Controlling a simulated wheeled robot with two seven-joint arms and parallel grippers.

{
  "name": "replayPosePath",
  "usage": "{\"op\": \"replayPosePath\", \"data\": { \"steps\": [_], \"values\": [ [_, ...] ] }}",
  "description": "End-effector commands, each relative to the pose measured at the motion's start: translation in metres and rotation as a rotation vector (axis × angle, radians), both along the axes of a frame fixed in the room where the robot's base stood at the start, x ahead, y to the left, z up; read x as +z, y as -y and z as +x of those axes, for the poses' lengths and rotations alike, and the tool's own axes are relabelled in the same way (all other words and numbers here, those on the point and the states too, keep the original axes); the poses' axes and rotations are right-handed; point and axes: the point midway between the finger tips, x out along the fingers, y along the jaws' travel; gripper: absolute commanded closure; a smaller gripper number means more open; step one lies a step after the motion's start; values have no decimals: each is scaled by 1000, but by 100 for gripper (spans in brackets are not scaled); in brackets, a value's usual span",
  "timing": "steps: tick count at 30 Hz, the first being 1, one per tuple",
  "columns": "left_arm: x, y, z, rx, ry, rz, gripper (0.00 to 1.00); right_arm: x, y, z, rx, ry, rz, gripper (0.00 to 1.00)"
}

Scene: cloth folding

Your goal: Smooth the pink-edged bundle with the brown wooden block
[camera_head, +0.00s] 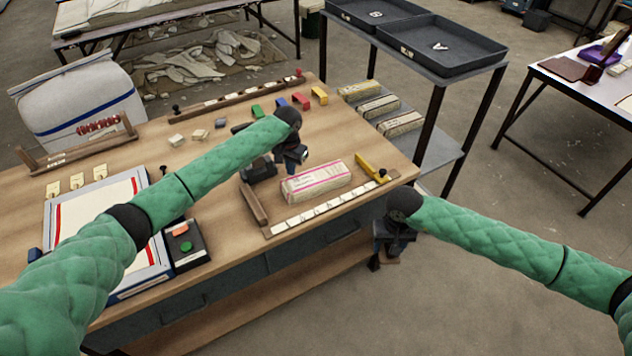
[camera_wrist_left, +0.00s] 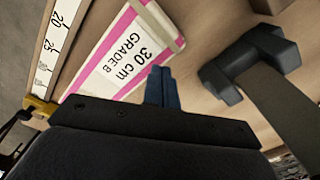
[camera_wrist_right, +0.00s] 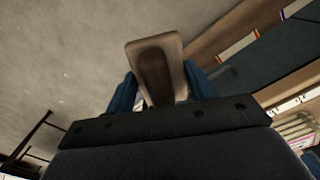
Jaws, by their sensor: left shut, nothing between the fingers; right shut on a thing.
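The pink-edged bundle (camera_head: 316,182) lies on the wooden table behind the white numbered ruler (camera_head: 322,210). In the left wrist view the bundle (camera_wrist_left: 122,58) shows a label reading "30 cm GRADE B". My left gripper (camera_head: 296,160) is over the table just behind the bundle. Its blue fingers (camera_wrist_left: 162,88) are shut and empty. My right gripper (camera_head: 378,262) is off the table's front right edge, shut on the brown wooden block. The block (camera_wrist_right: 158,72) sits between its blue fingers in the right wrist view, with a darker oval on its face.
A yellow stop (camera_head: 371,168) stands at the ruler's right end and a wooden bar (camera_head: 254,204) at its left. A dark tool (camera_head: 259,168) lies left of the bundle. A button box (camera_head: 184,244) is further left. A rack with black trays (camera_head: 440,52) stands behind right.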

Motion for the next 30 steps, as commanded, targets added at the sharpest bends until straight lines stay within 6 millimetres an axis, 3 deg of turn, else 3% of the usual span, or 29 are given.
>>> {"op": "replayPosePath", "data": {
  "steps": [30],
  "values": [
    [-11,0,0,0,-1,-1,100,-1,0,0,0,0,0,64]
  ]
}}
